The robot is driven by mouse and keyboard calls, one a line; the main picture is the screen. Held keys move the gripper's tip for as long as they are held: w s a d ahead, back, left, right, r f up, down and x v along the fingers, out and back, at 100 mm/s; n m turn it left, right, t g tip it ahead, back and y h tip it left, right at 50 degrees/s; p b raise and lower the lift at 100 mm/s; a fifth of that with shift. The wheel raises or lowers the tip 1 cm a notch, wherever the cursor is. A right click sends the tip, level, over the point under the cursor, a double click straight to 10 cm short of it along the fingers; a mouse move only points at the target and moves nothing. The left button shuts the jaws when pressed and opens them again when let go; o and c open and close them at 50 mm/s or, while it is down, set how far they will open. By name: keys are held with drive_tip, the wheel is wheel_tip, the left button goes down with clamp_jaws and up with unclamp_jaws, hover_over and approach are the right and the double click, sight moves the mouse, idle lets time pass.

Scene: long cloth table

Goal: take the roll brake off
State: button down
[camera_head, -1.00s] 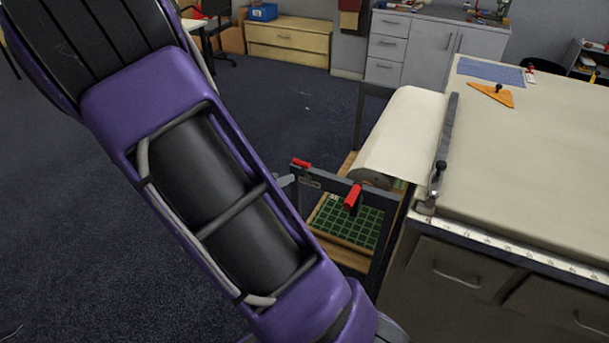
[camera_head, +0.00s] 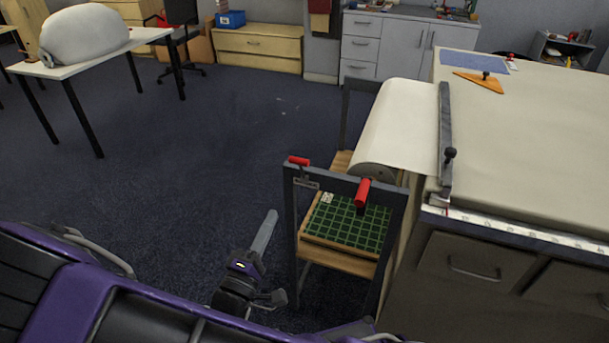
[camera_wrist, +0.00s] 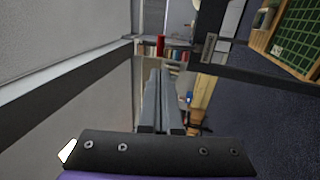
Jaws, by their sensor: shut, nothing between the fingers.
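Two red handles show on the dark metal frame (camera_head: 336,178) that carries the paper roll (camera_head: 398,125). One red handle (camera_head: 362,192) sticks out by the roll's near end; the other red handle (camera_head: 299,161) tops the frame's left corner, above a small metal bracket. I cannot tell for certain which is the brake. My gripper (camera_head: 271,215) is left of the frame and apart from it, its fingers pointing up. In the wrist view my gripper (camera_wrist: 158,74) is shut and empty, and a small red upright piece (camera_wrist: 160,45) shows beyond the fingertips.
A green gridded board (camera_head: 345,222) lies on a wooden shelf inside the frame. The long cloth table (camera_head: 545,150) stands at right, with a metal bar (camera_head: 445,135) across the paper. Open carpet (camera_head: 210,150) lies to the left, with a white table (camera_head: 90,62) behind.

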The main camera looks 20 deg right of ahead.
sight(296, 160)
drive_tip(key=x, duration=1.3)
drive_tip(key=shift+w+b, duration=0.2)
drive_tip(key=shift+b, duration=0.15)
drive_tip(key=shift+d+r, duration=0.15)
drive_tip(key=shift+w+d+r+g+y+p, duration=0.15)
drive_tip(key=shift+r+g+y+p, duration=0.2)
drive_tip(key=shift+p, duration=0.85)
drive_tip(key=p, duration=0.2)
drive_tip(key=w+d+r+g+y+p, duration=0.1)
drive_tip(key=p, duration=0.2)
drive_tip(key=shift+w+r+g, duration=0.15)
drive_tip(key=shift+r+g, duration=0.1)
drive_tip(key=shift+r, duration=0.05)
drive_tip(key=w+p, duration=0.1)
drive_tip(key=w+d+g+p, duration=0.1)
drive_tip(key=shift+d+r+y+p, duration=0.1)
drive_tip(key=shift+y+p, duration=0.25)
drive_tip(key=shift+s+r, duration=0.1)
drive_tip(key=shift+s, duration=0.1)
